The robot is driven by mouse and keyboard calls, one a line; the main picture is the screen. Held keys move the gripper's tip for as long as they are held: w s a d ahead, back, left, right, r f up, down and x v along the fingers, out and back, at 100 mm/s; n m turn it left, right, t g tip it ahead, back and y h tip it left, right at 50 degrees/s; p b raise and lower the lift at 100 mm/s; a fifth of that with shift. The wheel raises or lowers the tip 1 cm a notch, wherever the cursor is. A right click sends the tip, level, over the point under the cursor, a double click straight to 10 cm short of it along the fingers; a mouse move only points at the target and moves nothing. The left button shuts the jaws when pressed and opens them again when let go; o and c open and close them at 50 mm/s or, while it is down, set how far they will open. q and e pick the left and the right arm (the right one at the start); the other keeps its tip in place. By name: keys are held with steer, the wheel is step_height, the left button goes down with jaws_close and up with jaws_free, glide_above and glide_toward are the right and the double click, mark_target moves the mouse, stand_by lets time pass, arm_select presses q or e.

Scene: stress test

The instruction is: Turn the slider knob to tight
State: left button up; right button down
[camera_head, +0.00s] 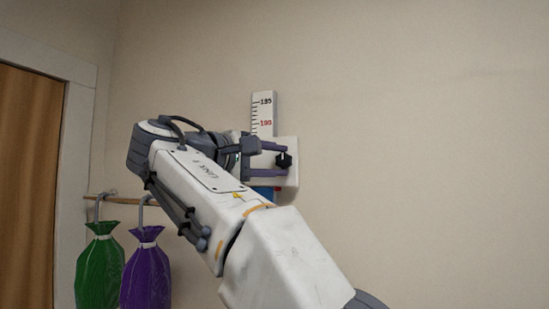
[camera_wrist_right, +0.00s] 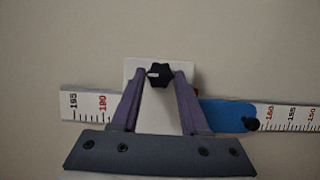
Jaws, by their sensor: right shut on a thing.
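The black lobed slider knob (camera_head: 284,160) sits on a white slider plate (camera_head: 291,183) on the wall ruler (camera_head: 263,113). In the right wrist view the knob (camera_wrist_right: 160,74) has a pale mark pointing left. My right gripper (camera_head: 280,160) has its purple fingers on either side of the knob and is shut on it; the fingertips also show in the right wrist view (camera_wrist_right: 160,75). Small gaps or contact at the fingertips are hard to make out. My left gripper is in neither view.
A blue piece (camera_wrist_right: 222,112) with a second black knob (camera_wrist_right: 251,124) lies along the ruler beside the plate. Green (camera_head: 100,265) and purple (camera_head: 146,270) bags hang from a wooden rail at lower left. A brown door stands far left. The wall at right is bare.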

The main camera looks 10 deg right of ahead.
stand_by(0.4)
steer(key=shift+c, duration=2)
jaws_free()
steer(key=v, duration=1)
steer(key=shift+a, duration=0.15)
steer(key=shift+s, duration=0.1)
